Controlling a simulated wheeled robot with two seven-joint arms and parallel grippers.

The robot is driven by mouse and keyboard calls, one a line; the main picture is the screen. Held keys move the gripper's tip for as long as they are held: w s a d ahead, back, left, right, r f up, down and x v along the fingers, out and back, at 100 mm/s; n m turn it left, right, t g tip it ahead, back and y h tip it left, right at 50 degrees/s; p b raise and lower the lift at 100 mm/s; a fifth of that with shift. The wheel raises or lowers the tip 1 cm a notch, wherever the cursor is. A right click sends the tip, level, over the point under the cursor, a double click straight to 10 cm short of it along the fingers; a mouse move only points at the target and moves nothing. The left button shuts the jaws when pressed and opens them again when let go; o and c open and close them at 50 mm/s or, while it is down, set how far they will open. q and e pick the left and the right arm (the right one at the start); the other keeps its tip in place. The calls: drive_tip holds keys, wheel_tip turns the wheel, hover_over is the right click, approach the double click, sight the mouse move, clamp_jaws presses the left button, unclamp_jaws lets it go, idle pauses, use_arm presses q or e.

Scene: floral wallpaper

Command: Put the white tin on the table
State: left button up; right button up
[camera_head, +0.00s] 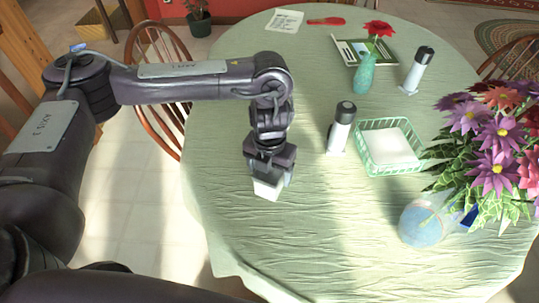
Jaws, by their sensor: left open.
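My left gripper (271,179) is over the left part of the table (230,225), pointing down. It is open. A small white block-shaped thing, likely the white tin (267,190), shows at its fingertips, low over the green tablecloth. Its upper part is hidden by the gripper. I cannot tell for sure whether it rests on the cloth or touches the fingers. My right gripper is not in view.
A white bottle with a dark cap (341,128) and a green basket (375,165) with white contents stand to the right. Farther back are another bottle (418,71) and a teal vase (364,74). A flower bowl (420,228) is at right. The front cloth is clear.

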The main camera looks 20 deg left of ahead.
use_arm(q)
wheel_tip(320, 180, up, 11)
drive_tip(key=p, duration=0.1)
drive_tip(key=shift+r, duration=0.15)
idle(0.6)
